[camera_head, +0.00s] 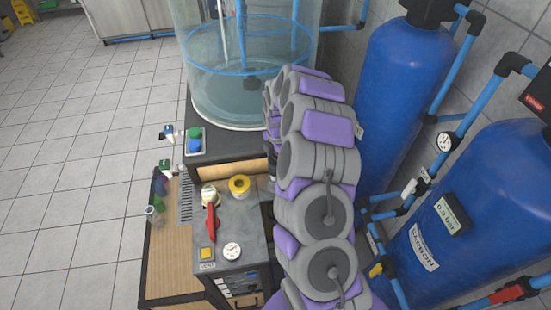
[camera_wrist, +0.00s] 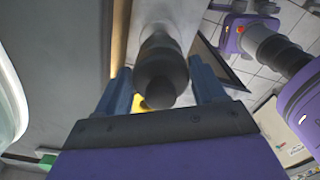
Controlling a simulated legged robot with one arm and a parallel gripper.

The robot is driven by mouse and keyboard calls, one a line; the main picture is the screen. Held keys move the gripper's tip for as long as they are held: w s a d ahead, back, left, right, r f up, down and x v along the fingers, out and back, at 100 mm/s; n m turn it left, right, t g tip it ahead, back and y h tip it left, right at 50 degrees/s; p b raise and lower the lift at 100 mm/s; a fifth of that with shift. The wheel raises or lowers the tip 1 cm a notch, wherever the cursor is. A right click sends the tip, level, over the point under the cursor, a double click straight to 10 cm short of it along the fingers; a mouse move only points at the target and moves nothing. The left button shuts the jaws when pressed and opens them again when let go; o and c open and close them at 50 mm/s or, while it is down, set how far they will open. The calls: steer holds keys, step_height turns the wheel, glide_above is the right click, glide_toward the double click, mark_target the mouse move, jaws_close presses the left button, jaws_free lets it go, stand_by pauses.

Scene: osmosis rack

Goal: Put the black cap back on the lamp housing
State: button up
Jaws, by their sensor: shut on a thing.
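My gripper (camera_wrist: 161,72) shows in the wrist view with a blue finger on each side of the dark, rounded black cap (camera_wrist: 162,80), and it is shut on it. A pale grey, column-like body (camera_wrist: 168,14), which looks like the lamp housing, lies straight beyond the cap. I cannot tell whether the cap touches it or is seated on it. In the head view my own arm hides the gripper, the cap and the housing.
The bench top (camera_head: 240,215) carries a yellow roll (camera_head: 239,185), a red-handled valve (camera_head: 211,220) and a gauge (camera_head: 231,251). Blue tanks (camera_head: 405,100) and pipes crowd the right. Tiled floor (camera_head: 80,150) is open at left.

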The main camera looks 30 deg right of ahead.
steer(key=shift+a, duration=0.1)
steer(key=shift+a+r, duration=0.1)
steer(key=shift+a, duration=0.3)
steer(key=shift+d, duration=0.1)
stand_by(0.4)
steer(key=shift+f, duration=0.25)
steer(key=shift+d+f+b, duration=0.15)
steer(key=shift+f+b, duration=0.15)
steer(key=shift+f, duration=0.6)
steer(key=shift+f, duration=0.1)
steer(key=shift+f, duration=0.75)
steer(key=shift+b, duration=0.4)
